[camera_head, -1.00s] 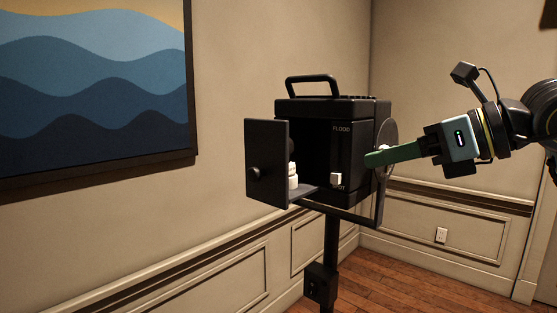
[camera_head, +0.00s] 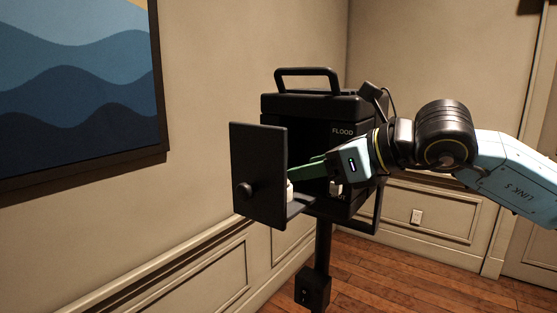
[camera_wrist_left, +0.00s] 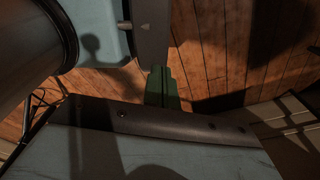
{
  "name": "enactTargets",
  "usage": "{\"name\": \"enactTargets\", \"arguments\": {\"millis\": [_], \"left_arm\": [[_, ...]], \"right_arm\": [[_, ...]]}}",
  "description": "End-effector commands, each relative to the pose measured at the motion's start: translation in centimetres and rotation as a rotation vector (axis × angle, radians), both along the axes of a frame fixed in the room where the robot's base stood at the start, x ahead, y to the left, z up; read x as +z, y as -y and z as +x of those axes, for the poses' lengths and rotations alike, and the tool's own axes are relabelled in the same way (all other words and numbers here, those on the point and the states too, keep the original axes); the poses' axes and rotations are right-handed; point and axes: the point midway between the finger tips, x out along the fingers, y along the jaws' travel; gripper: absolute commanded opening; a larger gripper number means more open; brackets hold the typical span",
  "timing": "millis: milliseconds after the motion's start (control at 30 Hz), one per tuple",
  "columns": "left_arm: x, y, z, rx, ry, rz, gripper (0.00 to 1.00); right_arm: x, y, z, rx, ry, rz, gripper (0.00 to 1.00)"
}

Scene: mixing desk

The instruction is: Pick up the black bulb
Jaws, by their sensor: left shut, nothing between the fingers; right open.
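A small white piece (camera_head: 290,191), perhaps the base of the black bulb, shows inside the black lamp housing, just behind the edge of its open door. I cannot make out the dark bulb itself; the door, my green fingers and the dark interior may hide it. My right gripper (camera_head: 298,172) is open, its green fingers reaching from the right into the housing opening. The fingertips overlap the top of the white piece; I cannot tell if they touch it. My left gripper (camera_wrist_left: 161,76) shows only in the left wrist view, shut and empty above the wooden floor.
The black lamp housing (camera_head: 310,104), with a top handle and the word FLOOD, stands on a pole (camera_head: 324,245). Its open door (camera_head: 258,178) with a round knob blocks the left side. A white switch (camera_head: 335,190) is partly covered by my right arm. Walls stand behind.

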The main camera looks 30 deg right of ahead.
Motion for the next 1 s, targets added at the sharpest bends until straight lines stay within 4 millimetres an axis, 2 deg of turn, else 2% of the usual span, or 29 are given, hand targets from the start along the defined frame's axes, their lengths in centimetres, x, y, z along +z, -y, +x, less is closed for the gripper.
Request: {"name": "enactTargets", "arguments": {"millis": [100, 200, 700, 1000], "left_arm": [[0.5, 0.1, 1.7, 0.000, 0.027, -0.003, 0.00], [1.6, 0.2, 2.1, 0.000, 0.034, -0.003, 0.00], [7.2, 0.1, 0.8, -0.001, 0.013, -0.002, 0.00], [8.0, 0.1, 0.7, -0.001, 0.012, -0.001, 0.00]], "right_arm": [[-0.1, -0.1, 0.3, 0.001, -0.002, 0.000, 0.53], [-0.1, -0.2, 0.8, -0.001, -0.004, -0.002, 0.53], [-1.0, -0.9, 3.8, -0.001, 0.001, 0.008, 0.53], [-1.9, -1.5, 4.8, 0.001, 0.000, 0.002, 0.53]]}}
